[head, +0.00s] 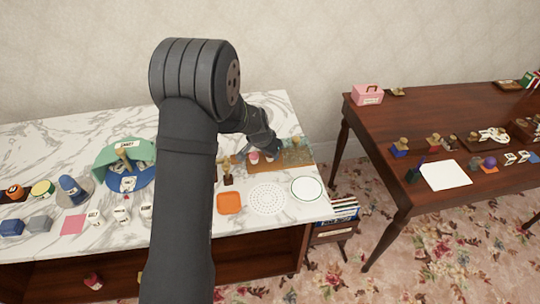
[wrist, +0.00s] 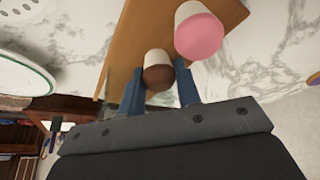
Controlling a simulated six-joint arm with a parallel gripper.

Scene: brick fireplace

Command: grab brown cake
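The brown cake (wrist: 157,77), a small cup shape with a brown top and pale side, is in the wrist view, on or just above a wooden board (wrist: 122,52). My gripper (wrist: 160,84) has one blue finger on each side of it. The fingers look spread, with narrow gaps to the cake; contact is not clear. A larger-looking pink cake (wrist: 201,36) stands close beside the right finger. In the head view my gripper (head: 272,150) is low over the board (head: 262,167), and I cannot make out the brown cake there.
An orange square dish (head: 229,203), a white perforated mat (head: 268,199) and a green-rimmed white plate (head: 307,189) lie in front of the board on the marble table. Glass items (head: 297,152) stand at the board's right end. A dark wooden table (head: 400,130) is to the right.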

